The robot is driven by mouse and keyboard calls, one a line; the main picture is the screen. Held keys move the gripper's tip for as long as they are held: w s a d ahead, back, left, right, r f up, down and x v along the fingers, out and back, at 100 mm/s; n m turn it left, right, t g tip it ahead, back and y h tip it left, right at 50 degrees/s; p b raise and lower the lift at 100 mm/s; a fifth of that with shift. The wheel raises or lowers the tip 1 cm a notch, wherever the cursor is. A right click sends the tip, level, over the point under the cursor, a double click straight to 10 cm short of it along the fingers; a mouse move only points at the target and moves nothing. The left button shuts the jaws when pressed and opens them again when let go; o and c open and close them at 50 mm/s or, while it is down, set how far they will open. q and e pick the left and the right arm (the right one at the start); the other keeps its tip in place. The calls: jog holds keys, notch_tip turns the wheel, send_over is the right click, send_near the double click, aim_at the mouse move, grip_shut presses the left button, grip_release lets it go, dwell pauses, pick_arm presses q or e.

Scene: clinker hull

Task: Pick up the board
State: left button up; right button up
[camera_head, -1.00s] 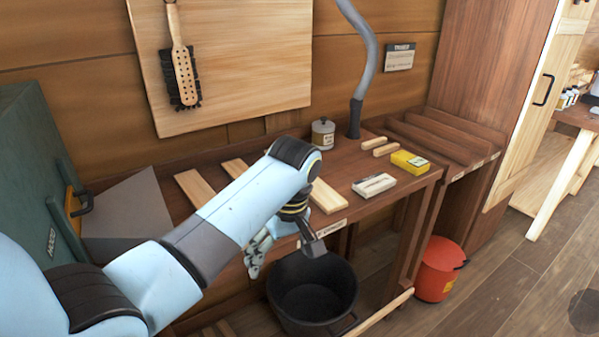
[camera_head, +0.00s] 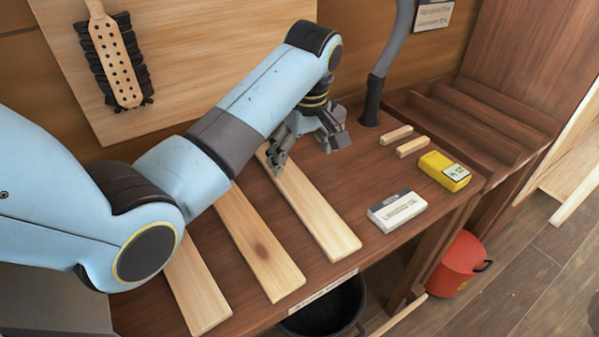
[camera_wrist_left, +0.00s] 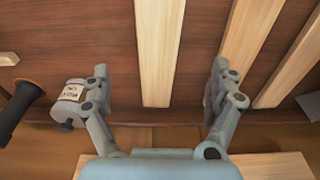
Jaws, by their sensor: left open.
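Three pale wooden boards lie side by side on the brown bench: a left board (camera_head: 197,285), a middle board with a dark knot (camera_head: 258,245) and a right board (camera_head: 315,212). My left gripper (camera_head: 309,152) is open and empty above the far end of the right board, which its fingers partly hide. In the left wrist view, that same board (camera_wrist_left: 158,50) lies between the two spread fingers (camera_wrist_left: 160,75), apart from both. The middle board (camera_wrist_left: 252,35) lies beyond the finger at the right of that view. My right gripper is out of view.
A white box (camera_head: 397,210), a yellow device (camera_head: 444,171) and two short wood strips (camera_head: 405,141) lie right of the boards. A grey hose (camera_head: 385,65) rises at the back. A labelled tin (camera_wrist_left: 70,102) stands near one finger. A red bucket (camera_head: 460,265) is below.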

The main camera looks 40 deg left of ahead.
aim_at(298, 187)
pick_arm(q)
notch_tip(298, 187, down, 4)
jog(key=shift+s+a+r, duration=0.1)
jog(key=shift+s, duration=0.05)
jog(key=shift+a+f, duration=0.1)
jog(key=shift+f, duration=0.25)
jog(key=f, duration=0.2)
jog(key=w+a+f, duration=0.1)
jog(key=f, duration=0.1)
jog(key=shift+w+f, duration=0.1)
jog(key=shift+f, duration=0.5)
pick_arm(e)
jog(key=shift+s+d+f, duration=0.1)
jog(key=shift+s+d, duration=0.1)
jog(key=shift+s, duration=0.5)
pick_arm(q)
jog(key=c, duration=1.4)
jog(key=shift+c, duration=0.2)
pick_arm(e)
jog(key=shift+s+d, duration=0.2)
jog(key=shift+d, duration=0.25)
pick_arm(q)
jog(key=shift+r, duration=0.15)
